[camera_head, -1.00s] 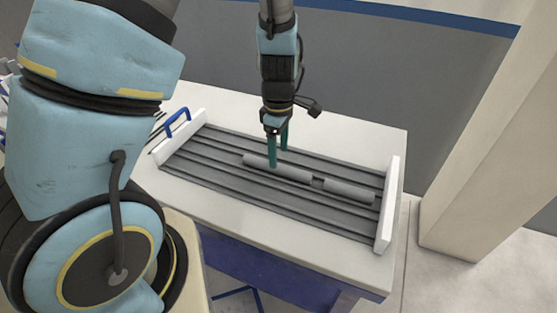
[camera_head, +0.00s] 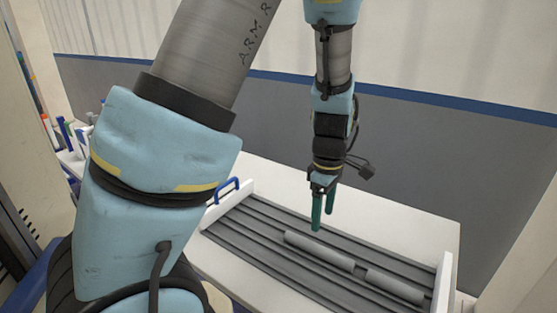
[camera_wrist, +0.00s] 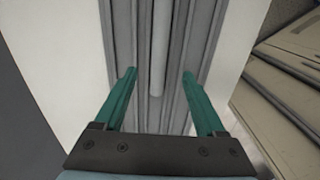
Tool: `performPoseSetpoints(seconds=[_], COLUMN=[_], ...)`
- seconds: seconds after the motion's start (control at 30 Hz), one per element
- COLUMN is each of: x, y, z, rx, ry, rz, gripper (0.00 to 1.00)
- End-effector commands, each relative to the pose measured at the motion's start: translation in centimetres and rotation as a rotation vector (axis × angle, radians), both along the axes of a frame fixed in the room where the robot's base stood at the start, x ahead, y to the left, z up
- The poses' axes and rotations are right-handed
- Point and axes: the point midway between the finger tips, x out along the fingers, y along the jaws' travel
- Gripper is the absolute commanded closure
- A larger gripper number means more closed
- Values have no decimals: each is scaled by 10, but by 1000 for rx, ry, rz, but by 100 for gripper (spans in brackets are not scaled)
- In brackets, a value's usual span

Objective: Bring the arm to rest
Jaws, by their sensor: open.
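My gripper (camera_head: 322,212) has green fingers and hangs above the grooved grey tray (camera_head: 250,237) in the head view. Its fingers are apart and empty. In the wrist view my gripper (camera_wrist: 158,90) shows the two fingers spread wide, with a grey pipe (camera_wrist: 159,50) lying below and between them. In the head view a longer grey pipe (camera_head: 318,250) and a shorter grey pipe (camera_head: 394,286) lie end to end along the tray, with a small gap between them. The gripper is clear of both pipes.
The white table (camera_head: 415,208) is bare behind the tray. A grey wall with a blue stripe stands behind.

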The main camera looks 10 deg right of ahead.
Motion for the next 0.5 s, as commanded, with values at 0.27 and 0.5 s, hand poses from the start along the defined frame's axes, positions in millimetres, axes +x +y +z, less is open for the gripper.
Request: performPoseSetpoints(seconds=[0.27, 0.5], x=[26, 33], y=[76, 167], z=[30, 62], rx=[-36, -36], ry=[-17, -78], rz=[-219, -539], gripper=[28, 28])
